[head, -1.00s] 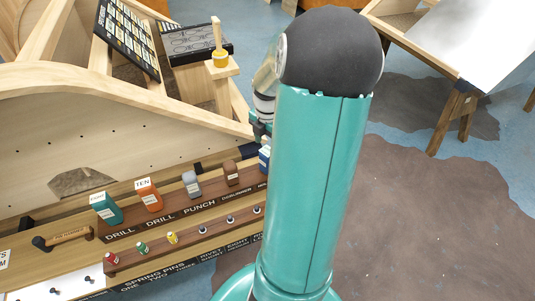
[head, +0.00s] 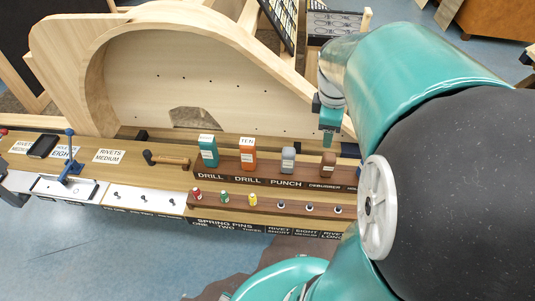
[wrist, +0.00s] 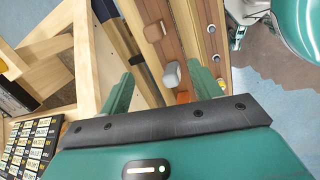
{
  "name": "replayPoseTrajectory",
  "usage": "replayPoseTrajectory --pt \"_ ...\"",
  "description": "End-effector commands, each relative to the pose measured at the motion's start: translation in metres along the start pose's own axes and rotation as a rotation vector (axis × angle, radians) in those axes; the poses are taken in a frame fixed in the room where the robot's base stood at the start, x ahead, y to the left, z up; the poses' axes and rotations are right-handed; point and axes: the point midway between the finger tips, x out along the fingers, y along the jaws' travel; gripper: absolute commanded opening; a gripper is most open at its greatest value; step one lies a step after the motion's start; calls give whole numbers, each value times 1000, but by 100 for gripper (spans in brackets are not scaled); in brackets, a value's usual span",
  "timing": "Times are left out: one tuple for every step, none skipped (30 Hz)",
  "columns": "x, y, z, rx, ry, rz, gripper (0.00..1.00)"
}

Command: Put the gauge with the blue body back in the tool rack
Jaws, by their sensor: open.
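The brown tool rack (head: 262,181) runs along the bench in the head view and diagonally across the top of the wrist view. A teal drill (head: 208,151), an orange drill (head: 248,153), a grey punch (head: 288,160) and a brown deburrer (head: 328,163) stand upright in it. My arm covers the rack's right end in the head view. I cannot make out the blue-bodied gauge now. My gripper (head: 329,135) hangs above and behind the rack's right part. In the wrist view its fingers (wrist: 160,88) are apart, with nothing held between them.
A lower rail (head: 268,207) with small coloured pins runs in front of the rack. A curved wooden frame (head: 110,65) rises behind it. A black-handled tool (head: 168,160) lies left of the rack. A black chart board (wrist: 35,140) is at the lower left of the wrist view.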

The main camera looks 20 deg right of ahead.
Motion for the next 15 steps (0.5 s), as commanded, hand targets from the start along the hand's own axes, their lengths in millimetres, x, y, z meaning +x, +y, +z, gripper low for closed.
replayPoseTrajectory --pt "-15 -13 -17 55 12 34 63" --pt "-22 -20 -25 101 23 50 63" --pt "-31 -30 -35 161 40 69 63" --pt "-38 -38 -42 207 55 83 63" --pt "-44 -46 -49 254 73 94 63" --pt "-52 -57 -57 315 100 107 63" --pt "-58 -66 -63 361 122 114 63" --pt "-64 -75 -68 407 145 120 63" --pt "-71 -87 -75 468 179 123 63" --pt "-76 -96 -79 513 206 124 63" --pt "-80 -105 -83 558 233 120 63" --pt "-86 -116 -88 617 270 113 63" --pt "-90 -125 -91 659 297 104 63" --pt "-93 -133 -94 698 323 93 63" --pt "-96 -142 -97 747 353 77 63"
